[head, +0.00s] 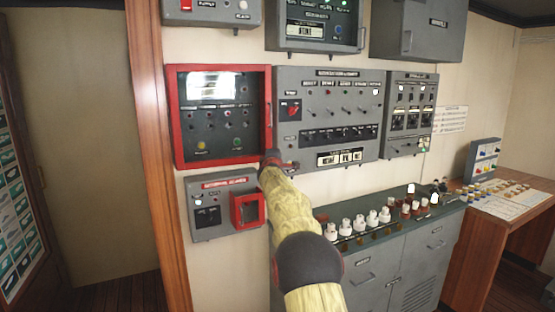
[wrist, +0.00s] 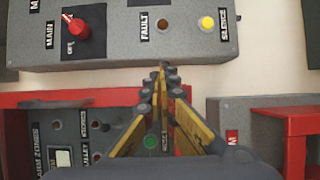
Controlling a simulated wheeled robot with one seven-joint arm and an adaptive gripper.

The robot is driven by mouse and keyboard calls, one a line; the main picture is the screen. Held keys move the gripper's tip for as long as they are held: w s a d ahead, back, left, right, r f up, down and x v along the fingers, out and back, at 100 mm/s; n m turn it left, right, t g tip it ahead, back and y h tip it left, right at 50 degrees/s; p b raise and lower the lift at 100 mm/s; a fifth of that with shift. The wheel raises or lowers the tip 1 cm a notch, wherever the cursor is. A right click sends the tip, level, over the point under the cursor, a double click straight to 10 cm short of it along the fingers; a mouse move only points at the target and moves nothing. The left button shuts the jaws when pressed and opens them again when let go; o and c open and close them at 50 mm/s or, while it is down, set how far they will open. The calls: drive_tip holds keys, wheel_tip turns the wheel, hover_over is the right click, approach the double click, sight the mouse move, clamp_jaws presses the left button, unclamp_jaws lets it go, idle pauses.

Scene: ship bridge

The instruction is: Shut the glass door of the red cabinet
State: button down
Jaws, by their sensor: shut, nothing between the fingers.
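The red cabinet (head: 178,118) is on the wall left of centre in the head view. Its glass door (head: 268,90) carries a bright reflection and has a handle near its right edge. The door looks flush or nearly flush with the frame; I cannot tell whether a small gap is left. My gripper (head: 274,158) is at the cabinet's lower right corner, shut and empty. In the wrist view the fingertips of my gripper (wrist: 163,72) meet beside the cabinet's red edge (wrist: 70,98). Whether they touch the door is unclear.
A grey switch panel (head: 330,75) adjoins the cabinet on the right. Below is a grey box (head: 205,215) with a small red-framed cover (head: 248,207). A console (head: 390,255) with several white and red knobs stands at lower right.

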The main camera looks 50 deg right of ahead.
drive_tip(key=w, duration=0.1)
drive_tip(key=w+d+t+y, duration=0.1)
drive_tip(key=w+n, duration=0.1)
drive_tip(key=shift+w+d+r, duration=0.15)
drive_tip(key=shift+d, duration=0.2)
drive_tip(key=shift+a+r+t, duration=0.1)
drive_tip(key=shift+r+t, duration=0.2)
